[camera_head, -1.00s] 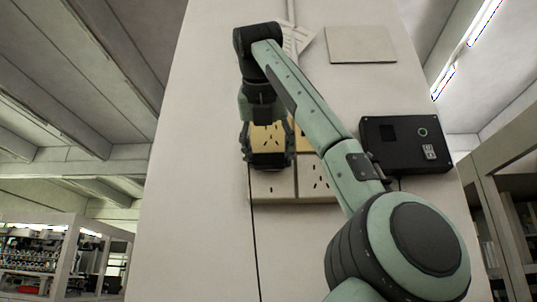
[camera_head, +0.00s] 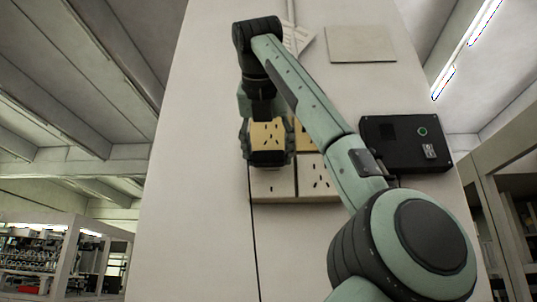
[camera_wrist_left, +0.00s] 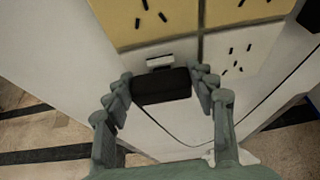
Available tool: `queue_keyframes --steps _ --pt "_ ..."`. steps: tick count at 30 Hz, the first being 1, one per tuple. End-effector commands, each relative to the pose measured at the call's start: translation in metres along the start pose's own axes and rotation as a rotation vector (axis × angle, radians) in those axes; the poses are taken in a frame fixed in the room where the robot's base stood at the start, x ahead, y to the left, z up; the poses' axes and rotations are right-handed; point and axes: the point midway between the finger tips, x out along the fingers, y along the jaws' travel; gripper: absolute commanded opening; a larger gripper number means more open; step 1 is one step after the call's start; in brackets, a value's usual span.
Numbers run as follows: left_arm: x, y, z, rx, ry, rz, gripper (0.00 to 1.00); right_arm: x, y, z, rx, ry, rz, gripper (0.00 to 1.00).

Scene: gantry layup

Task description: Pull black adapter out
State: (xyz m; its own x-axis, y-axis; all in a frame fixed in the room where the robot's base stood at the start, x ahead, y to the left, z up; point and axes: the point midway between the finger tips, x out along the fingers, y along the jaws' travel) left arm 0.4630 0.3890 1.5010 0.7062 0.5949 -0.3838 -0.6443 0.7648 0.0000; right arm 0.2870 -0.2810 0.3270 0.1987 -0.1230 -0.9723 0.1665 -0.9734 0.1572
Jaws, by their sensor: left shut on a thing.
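The black adapter (camera_wrist_left: 161,86) sits between the fingers of my left gripper (camera_wrist_left: 163,84) in the left wrist view, one finger against each side. In the head view the left gripper (camera_head: 268,150) is shut on the adapter (camera_head: 270,158) in front of the socket panels. My right gripper is not in view.
A second white socket panel (camera_head: 316,176) is to the right. A black box with a green ring (camera_head: 405,143) is on the wall further right, behind my arm. A blank plate (camera_head: 361,44) is above. The wall left of the gripper is clear.

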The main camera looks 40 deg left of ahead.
Motion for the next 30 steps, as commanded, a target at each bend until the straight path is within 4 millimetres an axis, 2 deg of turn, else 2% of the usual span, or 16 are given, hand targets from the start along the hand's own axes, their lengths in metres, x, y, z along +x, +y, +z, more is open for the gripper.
queue_keyframes --steps 14,30 --pt "-0.011 0.000 -0.004 -0.001 -0.001 0.000 0.19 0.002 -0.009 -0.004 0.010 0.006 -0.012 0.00" --pt "-0.016 0.000 -0.006 0.000 -0.001 0.000 0.19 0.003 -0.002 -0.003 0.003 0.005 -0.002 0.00"
